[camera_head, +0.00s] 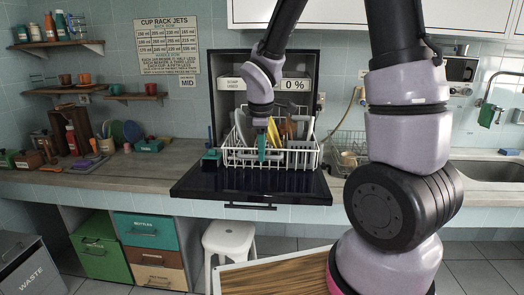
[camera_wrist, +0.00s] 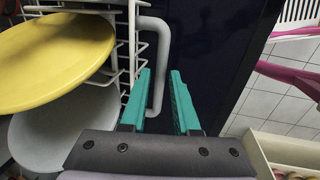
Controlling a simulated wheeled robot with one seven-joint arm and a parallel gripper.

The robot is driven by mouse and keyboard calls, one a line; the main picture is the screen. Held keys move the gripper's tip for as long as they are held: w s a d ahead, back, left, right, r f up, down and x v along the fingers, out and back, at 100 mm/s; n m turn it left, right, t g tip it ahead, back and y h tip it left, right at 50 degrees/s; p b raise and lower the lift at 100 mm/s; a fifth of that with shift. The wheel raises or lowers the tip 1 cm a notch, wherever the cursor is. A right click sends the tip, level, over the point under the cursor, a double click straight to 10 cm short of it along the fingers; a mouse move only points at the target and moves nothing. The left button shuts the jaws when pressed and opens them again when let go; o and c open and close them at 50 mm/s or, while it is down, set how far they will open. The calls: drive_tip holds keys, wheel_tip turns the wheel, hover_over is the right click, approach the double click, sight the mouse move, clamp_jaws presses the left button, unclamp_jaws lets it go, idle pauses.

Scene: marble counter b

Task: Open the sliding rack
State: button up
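The white wire sliding rack (camera_head: 300,158) stands in the open dishwasher (camera_head: 282,90), above its lowered dark door (camera_head: 250,186), with plates and utensils in it. My gripper (camera_head: 262,148) points down at the rack's front side. In the wrist view the rack's wires (camera_wrist: 133,40) are at the upper left, with a pale grey bar-shaped handle (camera_wrist: 158,60) standing out from them. My teal fingers (camera_wrist: 160,85) are apart, one on each side of the handle. A small gap shows beside it, and the contact at the fingertips is not clear.
In the wrist view a yellow plate (camera_wrist: 50,55) and a grey plate (camera_wrist: 60,125) lie close left of the fingers. A white stool (camera_head: 229,240) stands below the door. A sink (camera_head: 490,170) is at the right.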

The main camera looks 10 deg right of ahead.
drive_tip(key=shift+r, duration=0.1)
wheel_tip(320, 180, up, 10)
drive_tip(key=s, duration=0.2)
drive_tip(key=shift+a+r, duration=0.25)
drive_tip(key=shift+a, duration=0.1)
drive_tip(key=s+d+r+m+t+y, duration=0.1)
drive_tip(key=s+d+r+m+t, duration=0.1)
drive_tip(key=s+d+r+m, duration=0.2)
drive_tip(key=s+d+r+m+t+y, duration=0.1)
drive_tip(key=s+d+r+m+t, duration=0.2)
drive_tip(key=s+r+m, duration=0.4)
drive_tip(key=s+d+m, duration=0.1)
drive_tip(key=s+m, duration=0.1)
drive_tip(key=m, duration=0.5)
drive_tip(key=shift+s+d+r+m+y, duration=0.25)
drive_tip(key=shift+s+m+y, duration=0.05)
drive_tip(key=shift+s, duration=0.1)
